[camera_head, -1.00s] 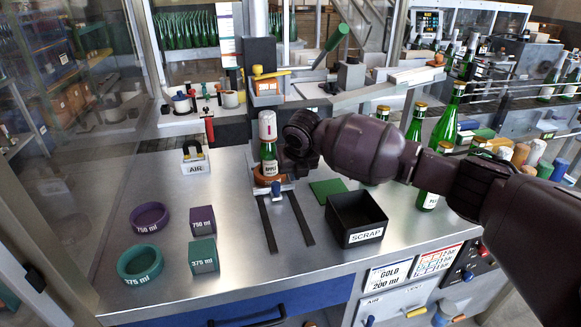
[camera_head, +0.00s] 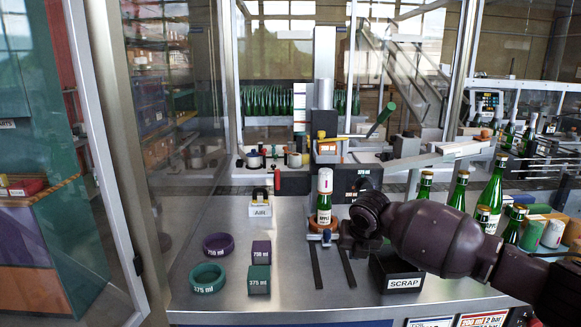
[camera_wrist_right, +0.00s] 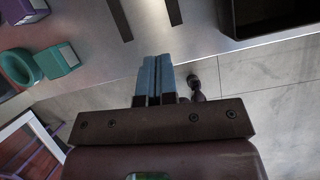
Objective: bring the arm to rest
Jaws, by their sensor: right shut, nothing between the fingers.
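My right arm comes in from the right in the head view, its wrist bent down just right of a green bottle (camera_head: 324,216). The bottle wears a white capsule and stands upright in an orange-brown holder. My left gripper is in neither view.
A black scrap bin (camera_head: 397,280) sits under my right forearm. Several green bottles (camera_head: 459,190) stand behind the arm. Teal (camera_head: 208,278) and purple (camera_head: 218,246) rings with matching blocks lie on the left. Two dark rails (camera_head: 315,268) run toward the front. Table surface between is clear.

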